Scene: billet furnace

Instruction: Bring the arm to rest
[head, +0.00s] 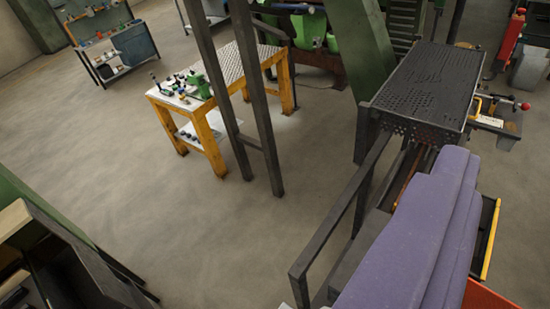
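My gripper is not in view, so whether it is open or shut does not show. The camera looks down at a tilt over a workshop floor. No part that I can surely call my arm shows in the picture.
A purple ridged housing (420,225) and perforated black cover (425,88) fill the right side. Dark posts (262,95) stand by a yellow-framed workbench (208,133). A blue-grey bench (132,44) stands back left, a dark cabinet (55,262) lower left. The middle-left floor (90,150) is clear.

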